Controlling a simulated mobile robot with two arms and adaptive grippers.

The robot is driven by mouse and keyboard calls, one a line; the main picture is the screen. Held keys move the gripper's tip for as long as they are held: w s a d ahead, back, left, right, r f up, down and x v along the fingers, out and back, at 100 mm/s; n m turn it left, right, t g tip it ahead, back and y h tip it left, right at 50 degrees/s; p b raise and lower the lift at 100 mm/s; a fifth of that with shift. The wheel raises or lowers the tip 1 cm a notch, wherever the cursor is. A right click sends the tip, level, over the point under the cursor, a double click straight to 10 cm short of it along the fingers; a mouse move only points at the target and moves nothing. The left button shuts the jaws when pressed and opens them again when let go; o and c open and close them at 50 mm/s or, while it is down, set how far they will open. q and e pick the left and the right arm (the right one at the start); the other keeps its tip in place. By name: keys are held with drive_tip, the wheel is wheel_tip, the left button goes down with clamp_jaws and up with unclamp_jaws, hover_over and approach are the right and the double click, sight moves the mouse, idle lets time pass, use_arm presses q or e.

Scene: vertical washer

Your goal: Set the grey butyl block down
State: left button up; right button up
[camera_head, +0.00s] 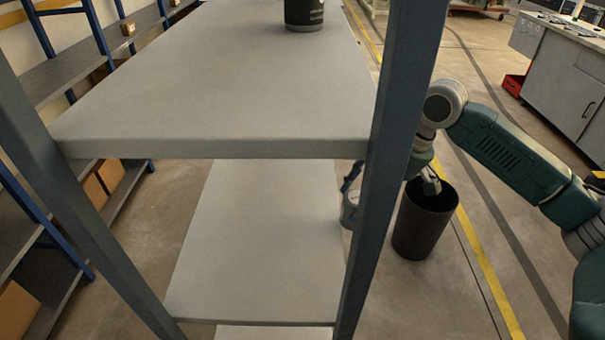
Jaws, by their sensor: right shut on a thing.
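My right arm comes in from the right and bends down towards the front right shelf post. Its end, with the right gripper (431,186), shows small at the mouth of a black bin (423,230). The post partly hides this end of the arm. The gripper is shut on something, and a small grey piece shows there. I take it for the grey butyl block, though its outline is too small to tell from the fingers. I cannot tell whether it touches the bin. My left gripper is not in view.
A shelf rack with a pale upper board (220,95) and lower board (255,245) fills the middle. A dark container (304,14) stands on the upper board. The right post (385,150) stands close to my arm. A grey round piece (349,212) shows left of it. Blue-framed racks stand left.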

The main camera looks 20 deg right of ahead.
drive_tip(key=w+a, duration=0.1)
drive_tip(key=a, duration=0.1)
drive_tip(key=w+a+p, duration=0.1)
drive_tip(key=w+a, duration=0.1)
drive_tip(key=w+a+p, duration=0.1)
drive_tip(key=w+a, duration=0.1)
drive_tip(key=shift+a, duration=0.25)
drive_tip(key=shift+w+a, duration=0.1)
drive_tip(key=shift+a, duration=0.35)
drive_tip(key=w+a+p, duration=0.1)
drive_tip(key=w+a, duration=0.1)
drive_tip(key=a, duration=0.1)
drive_tip(key=shift+r+p, duration=0.15)
drive_tip(key=shift+p, duration=0.2)
drive_tip(key=shift+f+p, duration=0.3)
drive_tip(key=shift+p, duration=0.1)
drive_tip(key=shift+f, duration=0.2)
drive_tip(key=shift+s+d, duration=0.1)
drive_tip(key=o, duration=1)
drive_tip(key=shift+f, duration=0.1)
drive_tip(key=o, duration=0.4)
